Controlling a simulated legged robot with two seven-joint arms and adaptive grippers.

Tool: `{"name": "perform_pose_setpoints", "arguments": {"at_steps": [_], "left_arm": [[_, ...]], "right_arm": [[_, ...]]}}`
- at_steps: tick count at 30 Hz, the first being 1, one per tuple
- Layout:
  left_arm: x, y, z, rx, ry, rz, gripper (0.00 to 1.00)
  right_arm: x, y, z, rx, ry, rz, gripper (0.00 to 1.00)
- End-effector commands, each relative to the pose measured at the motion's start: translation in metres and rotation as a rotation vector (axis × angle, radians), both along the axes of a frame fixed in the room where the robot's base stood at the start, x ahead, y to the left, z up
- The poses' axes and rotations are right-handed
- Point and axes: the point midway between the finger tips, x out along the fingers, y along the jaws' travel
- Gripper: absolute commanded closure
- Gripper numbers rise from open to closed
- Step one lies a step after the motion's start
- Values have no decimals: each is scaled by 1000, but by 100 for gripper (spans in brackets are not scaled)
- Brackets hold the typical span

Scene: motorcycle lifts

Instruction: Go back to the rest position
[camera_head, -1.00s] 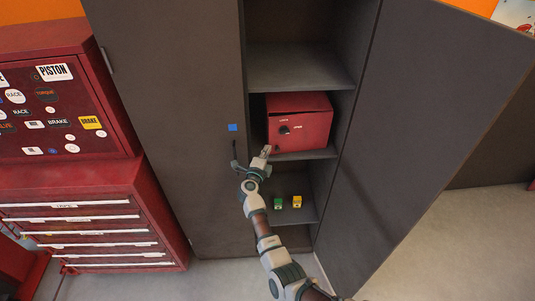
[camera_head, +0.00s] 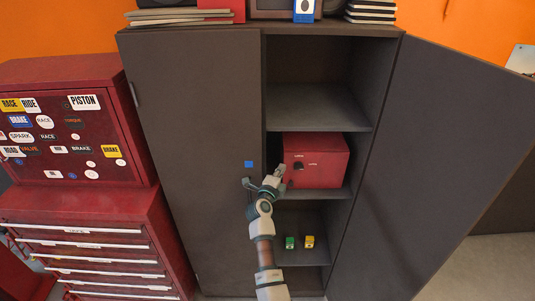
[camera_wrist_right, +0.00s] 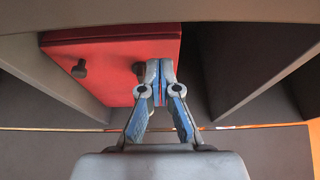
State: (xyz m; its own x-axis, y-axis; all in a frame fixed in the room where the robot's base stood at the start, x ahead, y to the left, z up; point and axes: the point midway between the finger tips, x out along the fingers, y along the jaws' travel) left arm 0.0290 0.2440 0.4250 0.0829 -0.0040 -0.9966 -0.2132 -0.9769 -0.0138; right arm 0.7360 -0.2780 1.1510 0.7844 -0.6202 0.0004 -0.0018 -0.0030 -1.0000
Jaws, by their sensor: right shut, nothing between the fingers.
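My right gripper (camera_head: 264,184) is in front of the cabinet, between the left door's handle side and the red box. In the right wrist view its fingers (camera_wrist_right: 161,82) are shut with nothing between them. The red box (camera_head: 318,162) stands on the cabinet's middle shelf and also shows in the wrist view (camera_wrist_right: 105,58). The fingertips overlap the box's right part in that view; I cannot tell if they touch it. A dark knob (camera_wrist_right: 79,69) is on its front. My left gripper is not in view.
The grey cabinet's left door (camera_head: 195,150) is shut and its right door (camera_head: 435,150) stands open. A green block (camera_head: 290,242) and a yellow block (camera_head: 309,241) are on a lower shelf. A red tool chest (camera_head: 75,210) stands at left. The upper shelf (camera_head: 318,120) is bare.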

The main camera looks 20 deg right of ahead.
Motion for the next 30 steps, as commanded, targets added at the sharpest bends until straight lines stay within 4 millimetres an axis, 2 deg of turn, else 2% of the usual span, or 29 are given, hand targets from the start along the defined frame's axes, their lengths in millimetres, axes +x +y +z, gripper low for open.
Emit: {"name": "perform_pose_setpoints", "arguments": {"at_steps": [5, 9, 11, 13, 14, 15, 17, 18, 20, 21, 25, 27, 30], "left_arm": [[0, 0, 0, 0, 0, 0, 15], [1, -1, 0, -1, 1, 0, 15], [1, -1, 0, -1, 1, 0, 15], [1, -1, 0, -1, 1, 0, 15], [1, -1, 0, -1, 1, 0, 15], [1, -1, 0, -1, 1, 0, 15], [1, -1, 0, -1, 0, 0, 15], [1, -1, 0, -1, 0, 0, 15], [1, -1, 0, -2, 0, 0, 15], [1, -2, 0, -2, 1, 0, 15], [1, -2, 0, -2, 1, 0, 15], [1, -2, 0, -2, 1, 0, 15], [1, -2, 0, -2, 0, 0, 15]], "right_arm": [[-5, -4, 2, -45, -19, 11, 100], [-27, -6, 4, -281, -89, 100, 100], [-46, 6, 0, -452, -109, 197, 100], [-72, 34, -16, -666, -93, 358, 100], [-85, 49, -28, -750, -70, 438, 100], [-103, 69, -48, -855, -27, 549, 100], [-132, 94, -81, -978, 58, 705, 100], [-152, 108, -105, -1045, 125, 802, 100], [-184, 123, -141, -1125, 236, 938, 100], [-207, 129, -165, -1166, 318, 1024, 100], [-286, 132, -232, -1246, 605, 1258, 100], [-323, 127, -255, -1261, 741, 1341, 100], [-367, 117, -277, -1263, 906, 1424, 100]]}}
